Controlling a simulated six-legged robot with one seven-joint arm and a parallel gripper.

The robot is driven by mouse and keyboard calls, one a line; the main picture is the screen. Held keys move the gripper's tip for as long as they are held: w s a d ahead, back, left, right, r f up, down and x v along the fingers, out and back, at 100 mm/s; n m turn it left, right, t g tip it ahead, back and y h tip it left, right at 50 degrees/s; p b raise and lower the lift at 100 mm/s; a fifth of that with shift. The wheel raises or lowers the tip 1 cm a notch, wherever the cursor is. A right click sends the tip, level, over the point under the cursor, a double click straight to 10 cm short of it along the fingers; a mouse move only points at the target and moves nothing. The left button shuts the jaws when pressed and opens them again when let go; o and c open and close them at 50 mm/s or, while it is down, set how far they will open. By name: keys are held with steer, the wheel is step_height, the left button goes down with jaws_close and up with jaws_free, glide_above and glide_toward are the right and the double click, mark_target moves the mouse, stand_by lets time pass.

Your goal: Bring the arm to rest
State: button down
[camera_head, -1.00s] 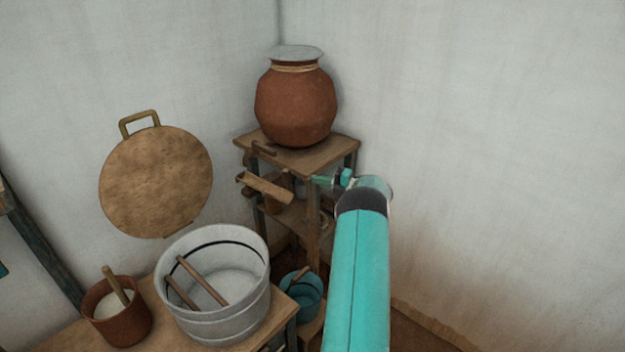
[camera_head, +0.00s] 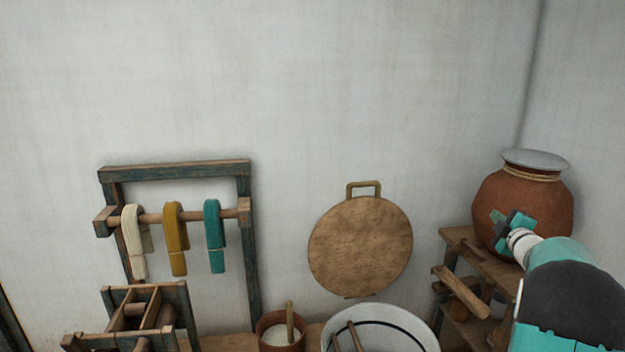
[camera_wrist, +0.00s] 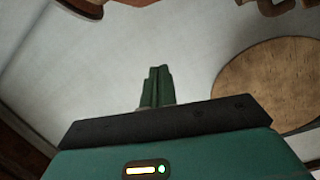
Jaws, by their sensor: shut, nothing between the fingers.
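My gripper (camera_head: 507,226) is at the right of the head view, at the end of my teal and black arm. In that view it overlaps the clay pot; I cannot tell the gap between them. The wrist view shows its two green fingers (camera_wrist: 157,86) close together, with nothing between them and pale wall beyond.
The clay pot (camera_head: 505,195) with a grey lid stands on a wooden shelf stand (camera_head: 455,236) at the right. A round wooden board (camera_head: 360,245) is at the wall. Below are a pale tub (camera_head: 420,325) and a brown pot (camera_head: 270,325). A rack (camera_head: 180,170) holds coloured hanks.

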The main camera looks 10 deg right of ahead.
steer(key=s+a+r+m+g+h, duration=0.1)
steer(key=s+a+r+m+g, duration=0.2)
steer(key=a, duration=0.5)
steer(key=s+a+r+m+g, duration=0.1)
steer(key=s+a+m, duration=0.25)
steer(key=a, duration=0.35)
steer(key=s+a+r+m+g+h, duration=0.1)
steer(key=s+a+r+m, duration=0.2)
steer(key=a, duration=0.5)
steer(key=s+a+f+g+y, duration=0.1)
steer(key=s+a+f+g, duration=0.1)
steer(key=s+a+f, duration=0.2)
steer(key=s+a+f+m+g+y, duration=0.1)
steer(key=s+a+f, duration=0.3)
steer(key=s+a, duration=0.7)
steer(key=s+a+f+m+g+y, duration=0.1)
steer(key=s+a+f+g+y, duration=0.2)
steer(key=s+a, duration=0.5)
steer(key=s+f+g, duration=0.1)
steer(key=s, duration=0.3)
steer(key=shift+s+f, duration=0.2)
steer(key=shift+f, duration=0.05)
steer(key=c, duration=2.2)
jaws_free()
steer(key=shift+d+m, duration=0.1)
steer(key=shift+m, duration=0.15)
